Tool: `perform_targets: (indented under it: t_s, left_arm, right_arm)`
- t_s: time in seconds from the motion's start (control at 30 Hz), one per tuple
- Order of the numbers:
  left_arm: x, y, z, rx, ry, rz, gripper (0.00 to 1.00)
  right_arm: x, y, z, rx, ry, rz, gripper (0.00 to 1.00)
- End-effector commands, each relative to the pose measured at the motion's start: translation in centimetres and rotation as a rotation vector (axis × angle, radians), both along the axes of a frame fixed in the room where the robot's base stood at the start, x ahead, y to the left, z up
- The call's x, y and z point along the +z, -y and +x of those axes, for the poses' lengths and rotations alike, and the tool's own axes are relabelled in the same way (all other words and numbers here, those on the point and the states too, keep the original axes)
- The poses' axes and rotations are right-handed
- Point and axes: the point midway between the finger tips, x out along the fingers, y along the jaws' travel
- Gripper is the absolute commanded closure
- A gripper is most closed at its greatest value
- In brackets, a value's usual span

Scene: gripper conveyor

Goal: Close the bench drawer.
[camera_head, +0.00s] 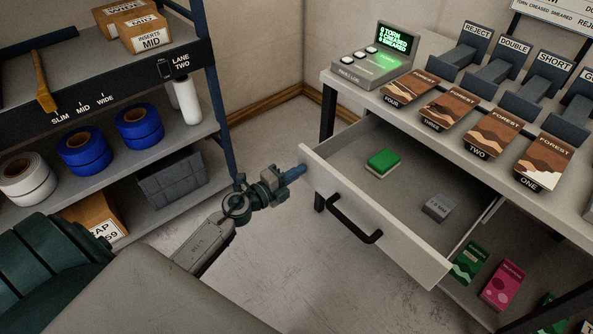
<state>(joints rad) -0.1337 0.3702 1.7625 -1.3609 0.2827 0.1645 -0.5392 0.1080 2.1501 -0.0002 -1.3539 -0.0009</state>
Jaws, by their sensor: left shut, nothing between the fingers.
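The bench drawer (372,216) is pulled well out from under the bench top. Its front panel has a black bar handle (353,220). A green block (382,163) and a small grey block (437,208) lie inside it. My left gripper (297,171) is shut and empty. Its tips are at the left end of the drawer's front panel; I cannot tell whether they touch it. My right gripper is out of view.
The bench (450,135) holds a console (375,68) and several brown Forest packs. Coloured packs (504,285) lie on the shelf below the drawer. A shelving rack (185,145) with tape rolls stands at left. Bare floor lies between rack and drawer.

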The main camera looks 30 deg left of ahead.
Motion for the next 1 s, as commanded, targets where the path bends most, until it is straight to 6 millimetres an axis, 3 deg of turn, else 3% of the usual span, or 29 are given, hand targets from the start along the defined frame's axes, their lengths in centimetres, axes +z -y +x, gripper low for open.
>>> perform_targets:
  t_s: [0.3, 0.47, 0.67, 0.8, 1.0]
  left_arm:
    - [0.1, 0.1, 0.2, 0.000, 0.001, 0.000, 1.00]
    - [0.3, 0.5, 1.3, 0.000, 0.002, -0.001, 1.00]
    - [0.6, 1.7, 4.8, 0.001, 0.003, -0.004, 1.00]
    - [0.5, 3.1, 8.3, 0.000, 0.002, -0.005, 1.00]
    - [0.3, 5.0, 13.6, -0.001, 0.003, -0.003, 1.00]
  right_arm:
    - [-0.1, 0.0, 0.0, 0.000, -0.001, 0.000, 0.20]
    - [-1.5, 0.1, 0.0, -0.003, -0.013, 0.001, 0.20]
    - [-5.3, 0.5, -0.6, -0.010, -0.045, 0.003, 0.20]
    - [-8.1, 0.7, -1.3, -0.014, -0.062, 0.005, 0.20]
    - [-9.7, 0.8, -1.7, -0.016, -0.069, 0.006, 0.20]
